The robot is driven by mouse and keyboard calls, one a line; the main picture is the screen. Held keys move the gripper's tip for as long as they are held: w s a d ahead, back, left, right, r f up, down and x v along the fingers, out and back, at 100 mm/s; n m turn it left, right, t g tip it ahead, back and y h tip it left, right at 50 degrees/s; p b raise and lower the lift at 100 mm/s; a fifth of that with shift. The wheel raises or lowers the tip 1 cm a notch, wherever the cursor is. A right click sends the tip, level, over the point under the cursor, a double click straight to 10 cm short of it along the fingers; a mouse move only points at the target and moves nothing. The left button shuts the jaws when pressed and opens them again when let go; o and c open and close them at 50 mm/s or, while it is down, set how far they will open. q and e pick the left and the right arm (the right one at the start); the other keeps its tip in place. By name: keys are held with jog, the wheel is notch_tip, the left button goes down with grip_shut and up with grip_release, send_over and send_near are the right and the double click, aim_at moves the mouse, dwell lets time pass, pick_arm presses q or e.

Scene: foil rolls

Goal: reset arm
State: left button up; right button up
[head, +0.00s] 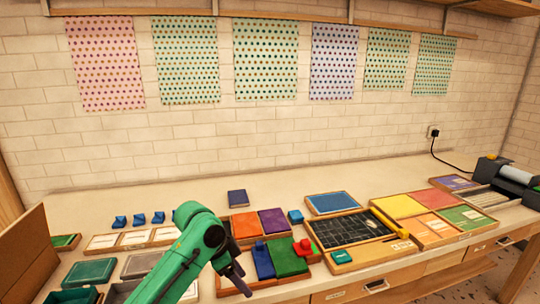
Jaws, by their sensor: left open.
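My left gripper (241,283) shows low in the head view, left of the middle, at the end of my green arm. Its dark fingers point down and to the right, beside the left edge of a wooden tray with coloured panels (217,284). It is open, and nothing shows between its fingers. The gap between the fingers is small and hard to make out. Whether the fingertips touch the tray cannot be told. My right gripper is out of view.
The tray holds orange, purple, blue and green panels, with a red object (303,246) on its right. A black gridded board (345,231) lies right of it. Small blue pieces (139,219) stand at the left. The counter's back strip (280,178) is mostly clear.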

pick_arm(q)
jog(key=s+a+f+n+t, duration=0.25)
jog(key=s+f+n, duration=0.35)
jog(key=s+f, duration=0.45)
jog(key=s+a+f+n+y, duration=0.4)
jog(key=s+a+n, duration=0.2)
jog(key=s+a, duration=0.75)
notch_tip(320, 180, down, 23)
jog(key=s+g, duration=0.2)
jog(key=s+a+f, duration=0.3)
jog(key=s+f, duration=1.1)
jog(key=s, duration=0.2)
jog(key=shift+m+g+y, duration=0.3)
jog(key=shift+g, duration=0.15)
